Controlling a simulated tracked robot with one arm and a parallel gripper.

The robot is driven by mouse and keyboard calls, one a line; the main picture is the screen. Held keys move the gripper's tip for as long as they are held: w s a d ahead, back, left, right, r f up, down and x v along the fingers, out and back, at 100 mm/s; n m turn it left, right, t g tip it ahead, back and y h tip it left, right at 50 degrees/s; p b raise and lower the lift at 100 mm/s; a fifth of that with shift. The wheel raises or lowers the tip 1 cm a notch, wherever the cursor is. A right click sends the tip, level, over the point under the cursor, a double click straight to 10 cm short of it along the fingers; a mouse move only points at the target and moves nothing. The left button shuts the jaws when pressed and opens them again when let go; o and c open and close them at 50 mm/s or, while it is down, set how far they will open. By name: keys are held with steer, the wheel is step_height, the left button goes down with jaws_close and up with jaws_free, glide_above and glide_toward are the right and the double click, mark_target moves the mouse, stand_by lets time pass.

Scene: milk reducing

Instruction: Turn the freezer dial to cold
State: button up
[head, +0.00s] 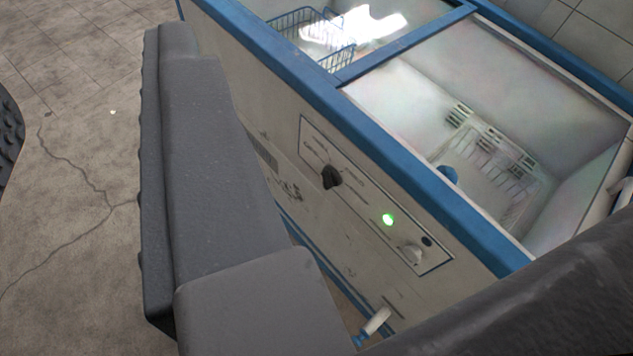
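The chest freezer (265,110) is white with blue edges and stands at an angle across the view. A control panel (355,205) on its side wall carries a black dial (331,177) near the left end. The markings around the dial are too small to read, and I cannot tell its setting. My gripper (405,150) shows as two large dark fingers spread wide apart, at left and lower right. It is open, and neither finger visibly touches the dial.
A blue wire basket (312,36) hangs in the freezer's far compartment. The nearer compartment (490,140) shows pale walls and a vent grille. A pale pipe or tap (375,322) sticks out low on the side. The cracked floor (70,130) at left looks clear.

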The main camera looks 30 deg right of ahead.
steer(key=w+d+f+n+g+h+p, duration=0.1)
steer(key=w+f+n+g+h, duration=0.1)
steer(key=w+f, duration=0.4)
steer(key=w+d+f+n+g+h+p, duration=0.1)
steer(key=w+f+n+g+p, duration=0.2)
steer(key=f, duration=0.5)
steer(key=n+g+h+p, duration=0.5)
steer(key=n+g+h, duration=0.3)
steer(key=n+h, duration=0.25)
glide_toward(323, 184)
steer(key=s+a+r, duration=0.1)
steer(key=s+r, duration=0.4)
steer(key=r, duration=0.1)
steer(key=w+a+f+n+t+h+p, duration=0.2)
steer(key=a+f+n+t+h+p, duration=0.2)
steer(key=f+n, duration=0.7)
steer(key=shift+n+y, duration=0.25)
steer(key=b+x, duration=0.1)
steer(key=x, duration=0.3)
steer(key=b+x, duration=0.1)
steer(key=x, duration=0.4)
steer(key=r+b+x, duration=0.1)
steer(key=x, duration=0.3)
steer(key=shift+s+d, duration=0.2)
steer(key=shift+d, duration=0.05)
steer(key=shift+r, duration=0.1)
jaws_close()
steer(key=shift+d, duration=0.1)
